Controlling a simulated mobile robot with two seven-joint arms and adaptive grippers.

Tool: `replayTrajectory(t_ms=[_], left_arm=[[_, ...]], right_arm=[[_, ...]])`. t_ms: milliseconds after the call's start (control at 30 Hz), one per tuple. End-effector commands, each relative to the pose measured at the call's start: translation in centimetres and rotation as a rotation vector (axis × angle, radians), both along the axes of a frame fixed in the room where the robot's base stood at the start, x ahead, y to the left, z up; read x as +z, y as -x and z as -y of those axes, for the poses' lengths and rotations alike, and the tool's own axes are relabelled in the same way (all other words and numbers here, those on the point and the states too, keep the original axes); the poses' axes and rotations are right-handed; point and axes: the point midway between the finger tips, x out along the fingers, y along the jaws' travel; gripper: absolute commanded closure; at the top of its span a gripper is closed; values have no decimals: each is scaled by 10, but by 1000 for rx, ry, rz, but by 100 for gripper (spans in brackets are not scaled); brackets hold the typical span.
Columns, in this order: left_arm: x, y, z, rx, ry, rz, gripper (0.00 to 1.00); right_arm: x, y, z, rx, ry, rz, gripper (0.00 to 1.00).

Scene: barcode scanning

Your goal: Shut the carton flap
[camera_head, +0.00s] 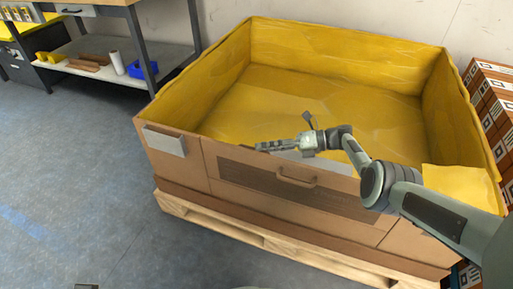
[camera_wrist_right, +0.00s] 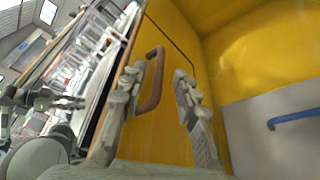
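The large brown carton (camera_head: 170,165) has a yellow lining and stands open at the top. Its front wall holds the cut flap panel (camera_head: 232,178), with a dark band and a brown handle (camera_head: 297,180); it looks upright and roughly in line with the wall. My right gripper (camera_head: 262,146) is at the flap's top edge, pointing left. In the right wrist view its fingers (camera_wrist_right: 162,75) are spread, with a brown handle (camera_wrist_right: 152,80) and yellow surface beyond between them. I cannot tell whether they touch. A blurred grey shape at that view's left may be my left gripper (camera_wrist_right: 50,98).
The carton sits on a wooden pallet (camera_head: 235,229). A grey panel with a blue handle (camera_wrist_right: 295,121) shows at right in the wrist view. Patterned boxes (camera_head: 490,90) stand to the right. A workbench (camera_head: 88,50) is at the back left. The floor (camera_head: 70,160) at left is clear.

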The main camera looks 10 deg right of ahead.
Motion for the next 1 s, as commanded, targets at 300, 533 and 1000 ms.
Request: replayTrajectory(t_ms=[300,533,1000], left_arm=[[1,-1,0,0,0,2,71],[1,-1,0,-1,0,3,71],[1,-1,1,-1,0,3,71]], right_arm=[[16,16,62,-4,2,2,69],[20,20,79,-4,0,3,69],[20,20,80,-3,2,3,69]])
